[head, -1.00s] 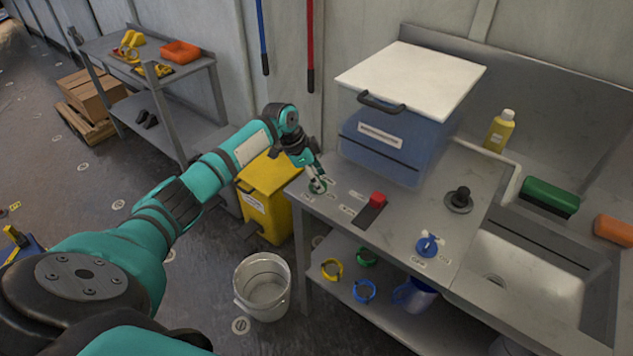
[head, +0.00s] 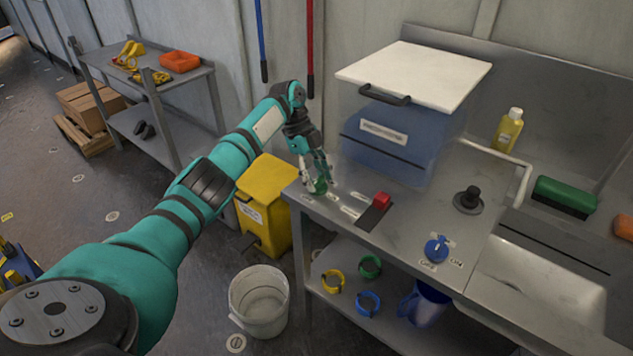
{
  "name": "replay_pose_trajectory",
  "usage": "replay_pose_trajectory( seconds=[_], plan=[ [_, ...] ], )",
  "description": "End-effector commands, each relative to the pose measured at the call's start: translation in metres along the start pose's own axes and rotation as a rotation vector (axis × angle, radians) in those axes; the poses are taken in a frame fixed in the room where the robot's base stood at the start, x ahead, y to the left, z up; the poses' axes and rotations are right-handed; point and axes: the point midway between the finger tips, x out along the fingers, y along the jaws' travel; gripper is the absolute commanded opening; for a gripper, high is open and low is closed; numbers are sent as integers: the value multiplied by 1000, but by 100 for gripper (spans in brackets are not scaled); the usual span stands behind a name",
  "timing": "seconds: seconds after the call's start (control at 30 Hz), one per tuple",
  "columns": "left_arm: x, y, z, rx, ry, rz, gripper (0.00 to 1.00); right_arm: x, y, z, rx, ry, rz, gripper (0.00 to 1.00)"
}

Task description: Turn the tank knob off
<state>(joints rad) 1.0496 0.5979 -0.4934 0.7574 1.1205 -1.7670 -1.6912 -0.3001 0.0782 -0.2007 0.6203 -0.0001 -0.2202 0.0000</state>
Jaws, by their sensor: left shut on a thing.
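A small green knob (head: 319,187) sits at the left end of the steel counter, with small labels around it. My left gripper (head: 318,180) points down from above and is shut on this knob, its fingers partly hiding it. A clear tank (head: 388,145) of blue liquid, with a white lid (head: 415,72) and a black handle, stands behind and to the right. A blue knob (head: 436,249) with labels sits near the counter's front, left of the sink. My right gripper is not in view.
A red switch on a dark plate (head: 375,215) and a black round fitting (head: 468,200) stand on the counter. A yellow bin (head: 268,200) and a white bucket (head: 260,302) stand left of it. A yellow bottle (head: 508,132) and green brush (head: 565,196) are at right.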

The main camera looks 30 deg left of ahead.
Motion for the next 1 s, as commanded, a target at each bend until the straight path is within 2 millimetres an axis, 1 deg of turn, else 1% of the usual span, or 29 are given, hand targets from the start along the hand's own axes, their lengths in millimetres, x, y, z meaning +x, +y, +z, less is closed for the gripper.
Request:
replay_pose_trajectory(
  seconds=[0.13,0.63,0.67,0.7,0.83,1.0],
  plan=[
    [0,-1,0,32,-1,11,15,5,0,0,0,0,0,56],
    [-1,-1,0,48,-2,17,15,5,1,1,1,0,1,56],
    [-1,-1,0,48,-2,17,50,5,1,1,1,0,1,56],
    [-1,-1,0,47,-2,17,55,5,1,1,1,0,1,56],
    [0,-1,0,47,-2,18,71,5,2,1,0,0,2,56],
    [0,0,0,46,-2,18,71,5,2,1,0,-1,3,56]
  ],
)
